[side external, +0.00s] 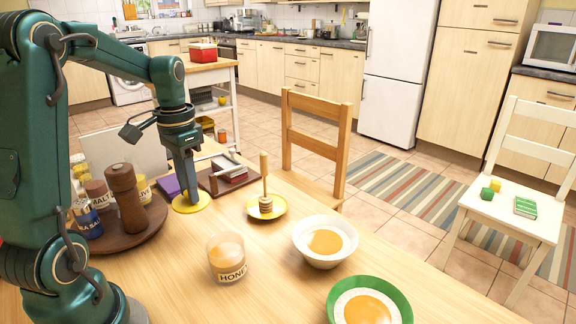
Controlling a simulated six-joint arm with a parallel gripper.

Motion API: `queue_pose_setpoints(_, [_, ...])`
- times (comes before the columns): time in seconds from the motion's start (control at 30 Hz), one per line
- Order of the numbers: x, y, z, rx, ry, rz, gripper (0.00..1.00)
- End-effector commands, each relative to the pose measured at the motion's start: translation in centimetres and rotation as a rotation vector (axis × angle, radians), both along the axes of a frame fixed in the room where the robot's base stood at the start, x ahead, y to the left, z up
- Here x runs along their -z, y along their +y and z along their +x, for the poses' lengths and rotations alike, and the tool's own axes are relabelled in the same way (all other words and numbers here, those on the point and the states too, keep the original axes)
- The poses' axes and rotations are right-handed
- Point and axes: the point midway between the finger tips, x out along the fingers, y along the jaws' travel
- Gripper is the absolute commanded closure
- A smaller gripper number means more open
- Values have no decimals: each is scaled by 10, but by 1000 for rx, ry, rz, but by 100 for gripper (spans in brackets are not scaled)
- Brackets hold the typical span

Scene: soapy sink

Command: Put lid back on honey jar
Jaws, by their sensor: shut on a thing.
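The honey jar (228,262) is a clear glass jar labelled HONEY with amber honey in it. It stands upright and uncovered on the wooden table. The lid (189,204) is a flat yellow disc behind and to the left of the jar, at or just above the table top; I cannot tell if it touches. My gripper (188,192) points down over the lid and is shut on it. The fingers hide the middle of the lid.
A honey dipper (264,185) stands on a yellow saucer (280,207) right of my gripper. A white bowl (302,250) and green-rimmed bowl (400,293) lie further right. A round tray (148,228) with a pepper mill (126,195) and jars is at left.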

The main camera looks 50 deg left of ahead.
Motion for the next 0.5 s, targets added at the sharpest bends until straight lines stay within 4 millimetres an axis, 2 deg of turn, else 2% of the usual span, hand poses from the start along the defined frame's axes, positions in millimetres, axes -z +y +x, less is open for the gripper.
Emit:
queue_pose_setpoints(0.13, [-14, -32, 1, -37, -4, 2, 100])
queue_pose_setpoints(0.3, [-29, -74, 2, 8, -4, 1, 100])
queue_pose_setpoints(0.5, [-39, -105, 3, 104, -1, 0, 100])
